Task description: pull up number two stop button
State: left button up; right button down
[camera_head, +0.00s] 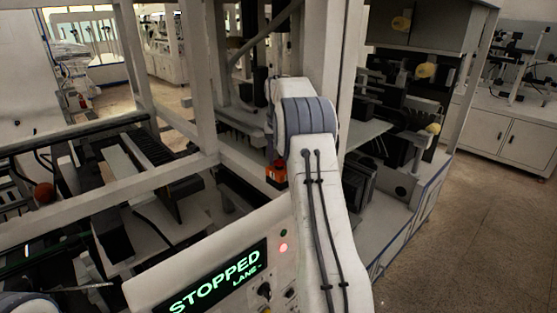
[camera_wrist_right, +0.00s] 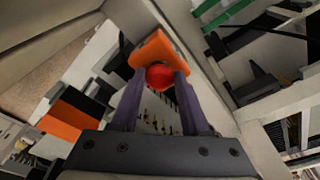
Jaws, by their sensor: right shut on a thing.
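In the right wrist view, a red stop button (camera_wrist_right: 160,76) sits on an orange housing (camera_wrist_right: 153,49). My right gripper (camera_wrist_right: 159,84) is shut on this button, with one dark purple finger on each side of it. I cannot read a number on the housing. My left gripper is out of view.
A control panel with a display (camera_head: 222,281) reading "STOPPED LANE" stands in front, with a lit red lamp (camera_head: 283,247). White frame posts (camera_head: 324,50) rise close to my right arm. A red ball-shaped part (camera_head: 44,192) is at far left. Open floor (camera_head: 490,220) lies at right.

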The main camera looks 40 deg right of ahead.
jog(key=shift+c, duration=1.6)
grip_release()
jog(key=shift+r, duration=0.1)
jog(key=shift+r, duration=0.35)
notch_tip(320, 180, up, 10)
jog(key=s+a, duration=0.1)
jog(key=shift+f+b, duration=0.2)
jog(key=shift+b, duration=0.1)
jog(key=shift+a, duration=0.1)
